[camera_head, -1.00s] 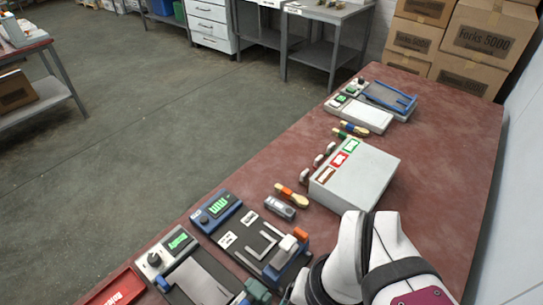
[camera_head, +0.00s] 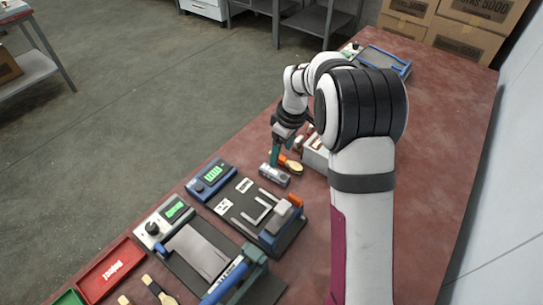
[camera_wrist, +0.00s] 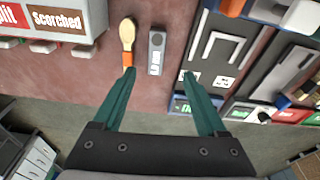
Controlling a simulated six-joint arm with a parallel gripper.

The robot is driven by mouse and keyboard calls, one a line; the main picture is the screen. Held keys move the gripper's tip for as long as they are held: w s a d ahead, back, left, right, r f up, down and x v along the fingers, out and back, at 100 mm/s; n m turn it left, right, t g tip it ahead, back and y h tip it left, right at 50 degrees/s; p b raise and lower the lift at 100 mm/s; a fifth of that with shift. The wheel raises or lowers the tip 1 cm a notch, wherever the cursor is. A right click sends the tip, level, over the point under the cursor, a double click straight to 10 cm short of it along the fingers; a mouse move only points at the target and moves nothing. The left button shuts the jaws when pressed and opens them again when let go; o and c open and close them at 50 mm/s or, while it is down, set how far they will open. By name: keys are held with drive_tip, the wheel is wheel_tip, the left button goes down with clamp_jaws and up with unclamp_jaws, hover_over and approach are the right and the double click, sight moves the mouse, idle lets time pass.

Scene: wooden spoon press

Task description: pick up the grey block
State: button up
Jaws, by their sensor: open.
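The grey block (camera_head: 274,175) lies flat on the red table, between the blue-edged device and the box. It also shows in the wrist view (camera_wrist: 156,53), lying between the lines of my two fingers, just beyond their tips. My gripper (camera_wrist: 160,74) is open and empty, with its two green fingers apart. In the head view my gripper (camera_head: 275,153) hangs just behind the block, pointing down. One finger hides part of the area there, and I cannot tell the exact height above the table.
A spoon with an orange handle (camera_wrist: 128,45) lies close beside the block, near one fingertip. A box with labelled slots (camera_wrist: 60,22) stands past the spoon. A dark press plate (camera_head: 262,215) and its display unit (camera_head: 212,178) lie on the block's other side.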

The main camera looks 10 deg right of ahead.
sight(274, 172)
drive_tip(key=f, duration=0.3)
drive_tip(key=w+a+f, duration=0.1)
drive_tip(key=f, duration=0.3)
drive_tip(key=w+f, duration=0.1)
drive_tip(key=f, duration=0.3)
drive_tip(key=shift+w+a+f, duration=0.1)
drive_tip(key=shift+a+f, duration=0.1)
drive_tip(key=shift+f, duration=0.05)
clamp_jaws()
